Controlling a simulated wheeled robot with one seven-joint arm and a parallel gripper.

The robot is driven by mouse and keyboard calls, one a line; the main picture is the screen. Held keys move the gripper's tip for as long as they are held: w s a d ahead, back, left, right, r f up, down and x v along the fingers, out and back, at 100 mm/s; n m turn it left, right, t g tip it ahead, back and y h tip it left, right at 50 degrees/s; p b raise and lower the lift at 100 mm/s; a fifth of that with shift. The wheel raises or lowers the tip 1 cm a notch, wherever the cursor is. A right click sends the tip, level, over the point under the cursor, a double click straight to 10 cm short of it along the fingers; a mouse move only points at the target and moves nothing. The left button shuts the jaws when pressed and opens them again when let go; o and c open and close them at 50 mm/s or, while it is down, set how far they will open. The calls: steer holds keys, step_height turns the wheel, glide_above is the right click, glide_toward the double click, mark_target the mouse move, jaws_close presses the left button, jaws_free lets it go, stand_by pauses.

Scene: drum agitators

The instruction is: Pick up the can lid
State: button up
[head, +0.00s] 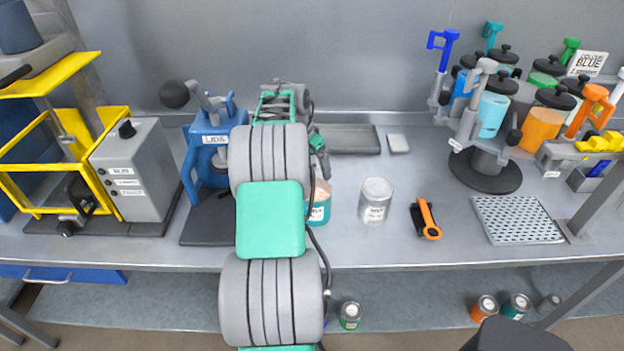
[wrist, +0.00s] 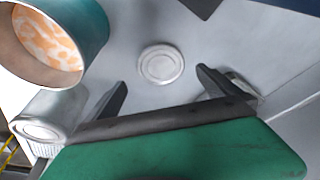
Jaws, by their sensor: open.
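The can lid (wrist: 161,64) is a round, pale metal disc lying flat on the grey bench in the wrist view. My gripper (wrist: 161,78) is open, its two dark fingers apart on either side of the lid's near edge, with nothing held between them. In the head view, I cannot make out the lid; my arm covers part of the bench there. An open teal can (wrist: 92,22) with pale orange-patterned contents stands at the upper left of the wrist view. It also shows beside my arm in the head view (head: 319,210).
A closed grey can (head: 375,203) stands right of the teal can, with an orange-and-black tool (head: 427,218) beyond it. A blue press (head: 211,150) stands left of my arm. A shallow grey tray (head: 352,140) lies behind.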

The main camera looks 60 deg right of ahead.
mark_target(314, 177)
steer(key=x, duration=0.2)
steer(key=p+x, duration=0.1)
steer(key=x, duration=0.2)
steer(key=shift+w, duration=0.15)
steer(key=shift+a, duration=0.1)
steer(key=c, duration=1.3)
steer(key=shift+r, duration=0.1)
